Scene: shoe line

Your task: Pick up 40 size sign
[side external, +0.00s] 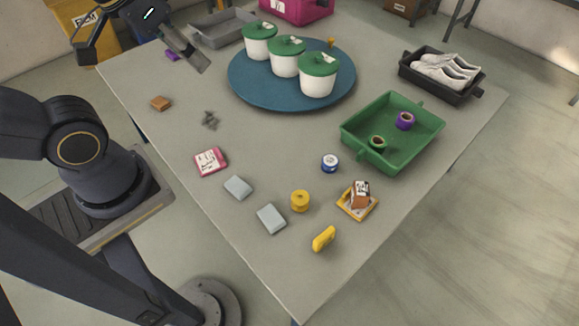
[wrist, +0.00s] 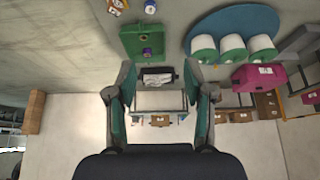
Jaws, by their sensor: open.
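No sign with a readable 40 shows in either view, so I cannot tell which thing is the 40 size sign. A small yellow upright piece (side external: 323,239) stands near the front corner of the table, its markings too small to read. An orange-brown block with a white label (side external: 361,193) sits on a yellow-rimmed holder (side external: 344,204). My gripper is at the top left in the side view, above the table's far left part. In the wrist view my gripper (wrist: 160,84) is open, with its fingers wide apart and nothing between them.
A green tray (side external: 356,134) holds purple and green rolls. A blue round board (side external: 240,88) bears three white pots with green lids. White shoes (side external: 446,71) lie in a black crate (side external: 415,83). A pink labelled box (side external: 210,161) and grey blocks lie left. The table's middle is mostly clear.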

